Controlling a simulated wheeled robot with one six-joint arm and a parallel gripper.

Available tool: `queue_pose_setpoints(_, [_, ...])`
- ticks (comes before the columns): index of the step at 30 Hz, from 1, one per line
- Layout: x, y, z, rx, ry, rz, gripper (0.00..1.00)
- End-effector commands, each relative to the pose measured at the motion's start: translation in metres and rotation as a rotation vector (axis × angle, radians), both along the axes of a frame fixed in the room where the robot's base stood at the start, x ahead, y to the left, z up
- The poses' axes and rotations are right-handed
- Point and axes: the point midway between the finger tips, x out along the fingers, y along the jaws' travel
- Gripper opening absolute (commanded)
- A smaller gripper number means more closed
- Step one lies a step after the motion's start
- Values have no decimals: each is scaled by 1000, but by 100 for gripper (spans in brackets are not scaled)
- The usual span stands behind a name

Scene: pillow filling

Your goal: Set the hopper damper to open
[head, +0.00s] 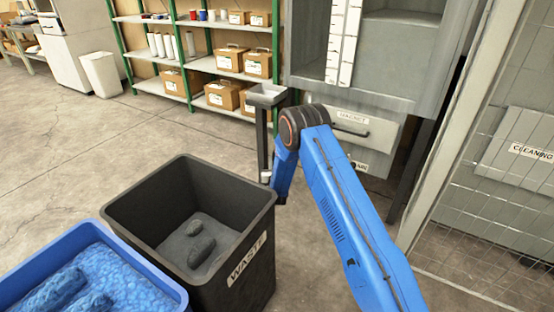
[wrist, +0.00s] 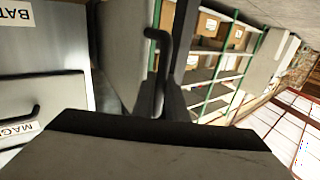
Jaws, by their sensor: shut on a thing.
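My gripper (wrist: 160,128) shows in the wrist view as a wide grey block with a black front edge, low in the frame. The handle stands against a pale grey panel (wrist: 122,45). No damper label is readable, and I cannot tell the damper's position. In the head view my blue arm hides the gripper. The tall grey machine (head: 395,75) carries a white scale strip (head: 344,42) behind the arm.
The MAGNET drawer (head: 375,148) sits low on the machine, right of my arm's elbow. A black WASTE bin (head: 250,255) and a blue bin (head: 150,268) stand in front. A post with a tray (head: 266,92) stands near the shelves. Open floor (head: 90,150) lies to the left.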

Motion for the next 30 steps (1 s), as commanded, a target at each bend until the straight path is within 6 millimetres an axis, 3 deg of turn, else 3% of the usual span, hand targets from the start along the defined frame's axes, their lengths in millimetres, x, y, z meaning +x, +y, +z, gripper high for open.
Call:
queue_pose_setpoints(10, [-4,3,-2,-2,4,3,0])
queue_pose_setpoints(11, [-4,3,-2,-2,4,3,15])
queue_pose_setpoints(13, [-4,3,-2,-2,4,3,31])
queue_pose_setpoints(23, [-4,2,-1,-1,3,2,31])
queue_pose_setpoints(30, [-30,4,-1,-1,4,3,31])
